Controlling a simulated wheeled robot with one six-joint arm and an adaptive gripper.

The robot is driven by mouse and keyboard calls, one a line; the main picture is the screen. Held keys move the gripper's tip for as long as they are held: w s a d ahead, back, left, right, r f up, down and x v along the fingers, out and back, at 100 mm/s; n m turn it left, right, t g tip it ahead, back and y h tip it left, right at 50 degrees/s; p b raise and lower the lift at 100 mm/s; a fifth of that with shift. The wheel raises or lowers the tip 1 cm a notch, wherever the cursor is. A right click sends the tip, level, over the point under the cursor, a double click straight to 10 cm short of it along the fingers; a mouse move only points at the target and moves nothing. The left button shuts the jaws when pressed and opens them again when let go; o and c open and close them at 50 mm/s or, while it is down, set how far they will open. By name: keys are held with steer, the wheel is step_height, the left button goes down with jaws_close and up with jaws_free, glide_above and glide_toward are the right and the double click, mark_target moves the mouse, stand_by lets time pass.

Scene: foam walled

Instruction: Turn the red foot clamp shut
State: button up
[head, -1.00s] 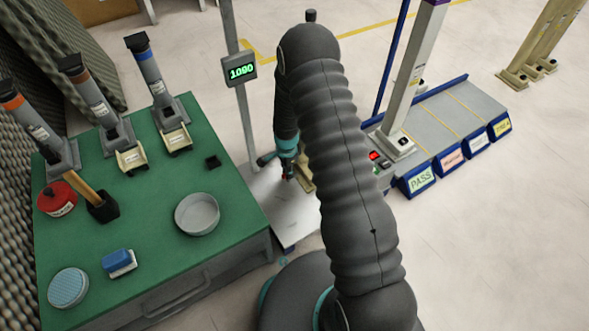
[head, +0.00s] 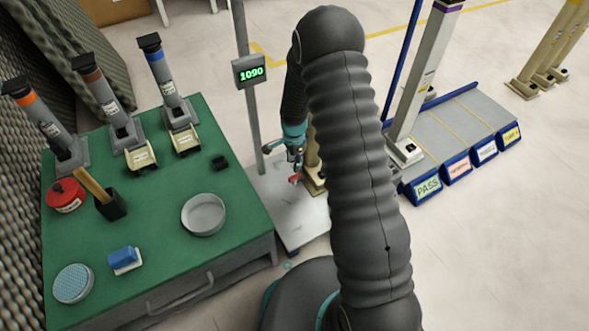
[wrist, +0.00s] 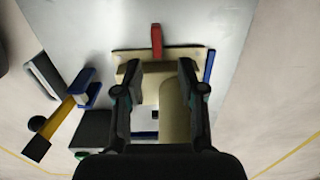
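The red foot clamp (wrist: 157,40) shows in the wrist view as a short red bar pointing up the picture, at the far edge of a beige foot plate (wrist: 195,60). In the head view a small red part of it (head: 295,180) shows beneath my gripper (head: 295,157). In the wrist view my gripper (wrist: 161,90) is open, its fingers apart on either side of a beige upright piece (wrist: 172,100). The red bar lies beyond the fingertips, and I see no contact with it. My own arm hides part of this area in the head view.
A grey platform (head: 277,205) lies under the foot. A pole with a display (head: 250,70) reading 1090 stands close to my gripper. The green bench (head: 160,230) holds several items at left.

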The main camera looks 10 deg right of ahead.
step_height(320, 180, up, 5)
stand_by(0.3)
steer(key=shift+w+d, duration=0.1)
stand_by(0.3)
steer(key=s+r+n+g, duration=0.2)
steer(key=s+r+n, duration=0.1)
steer(key=s+n, duration=0.5)
steer(key=s+r+n+t+p, duration=0.2)
steer(key=s+r, duration=0.5)
steer(key=r, duration=0.6)
steer(key=s+d+r+n+t+p, duration=0.1)
steer(key=s+r+n+t+p, duration=0.1)
steer(key=s+r, duration=0.6)
steer(key=s+d+r+n+t+p, duration=0.1)
steer(key=s+r, duration=0.7)
steer(key=r, duration=1)
steer(key=n+t+p, duration=0.1)
steer(key=t+p, duration=0.1)
steer(key=shift+d+r+n+t, duration=0.2)
steer(key=shift+r+n+t, duration=0.1)
